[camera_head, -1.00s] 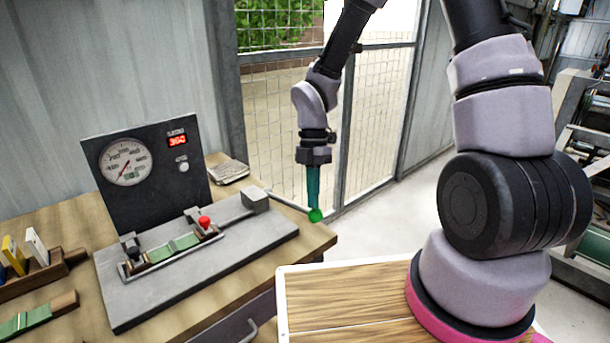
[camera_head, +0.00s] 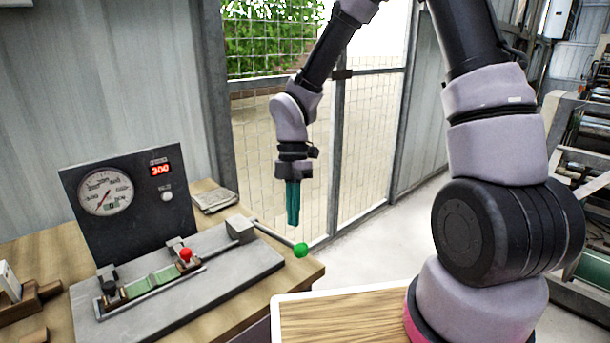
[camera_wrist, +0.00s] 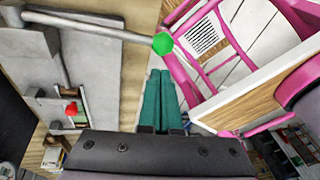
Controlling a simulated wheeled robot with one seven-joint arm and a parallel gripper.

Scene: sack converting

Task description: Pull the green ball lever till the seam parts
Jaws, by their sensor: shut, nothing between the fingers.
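The green ball (camera_head: 300,250) is on the end of a thin grey lever rod (camera_head: 268,234), which runs out from a grey block on the test plate past the bench's right end. The ball also shows in the wrist view (camera_wrist: 162,43), just beyond the fingertips. My gripper (camera_head: 292,225) points down with its teal fingers shut and empty. Its tips are a little above and left of the ball, apart from it in the head view. A green strip (camera_head: 150,281) lies between a black clamp and a red-knobbed clamp (camera_head: 185,256); its seam is too small to judge.
A dark panel with a round gauge (camera_head: 106,191) and a red display (camera_head: 160,170) stands behind the plate. A wooden-topped white-edged surface (camera_head: 345,315) is in front. A mesh fence (camera_head: 265,150) is behind my gripper. Pink framing (camera_wrist: 235,45) shows in the wrist view.

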